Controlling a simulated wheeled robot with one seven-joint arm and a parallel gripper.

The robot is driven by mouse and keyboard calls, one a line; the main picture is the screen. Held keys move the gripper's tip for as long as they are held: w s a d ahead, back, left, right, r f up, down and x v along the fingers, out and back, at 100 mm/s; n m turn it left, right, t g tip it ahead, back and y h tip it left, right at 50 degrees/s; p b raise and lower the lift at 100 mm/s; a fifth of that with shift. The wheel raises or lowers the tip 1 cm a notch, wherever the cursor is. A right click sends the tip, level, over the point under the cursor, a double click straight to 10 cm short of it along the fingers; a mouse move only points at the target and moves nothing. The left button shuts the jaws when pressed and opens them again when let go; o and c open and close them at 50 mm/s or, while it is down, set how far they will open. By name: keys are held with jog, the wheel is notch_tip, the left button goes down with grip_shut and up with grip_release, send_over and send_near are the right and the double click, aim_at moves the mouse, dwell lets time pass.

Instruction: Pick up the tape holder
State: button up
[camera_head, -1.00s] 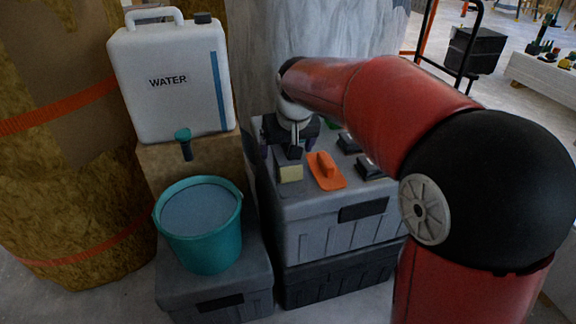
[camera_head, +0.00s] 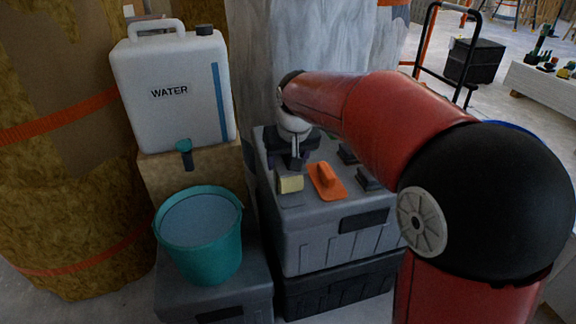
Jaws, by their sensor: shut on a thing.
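My gripper (camera_head: 294,160) hangs from the white wrist at the end of my red arm, over the far left part of the grey toolbox lid. It is shut on a small dark thing, which I take to be the tape holder. The tape holder is mostly hidden by the dark fingers and its shape cannot be made out. I cannot tell whether it touches the lid or is clear of it.
On the grey toolbox (camera_head: 310,232) lie a yellow block (camera_head: 289,184), an orange float (camera_head: 326,181) and dark tools (camera_head: 368,180). A pale column stands behind.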

notch_tip(320, 180, up, 20)
jog(key=p, duration=0.3)
jog(key=shift+p, duration=0.3)
jog(key=o, duration=0.8)
jog(key=shift+c, duration=0.2)
jog(key=c, duration=0.3)
jog(key=shift+c, duration=0.2)
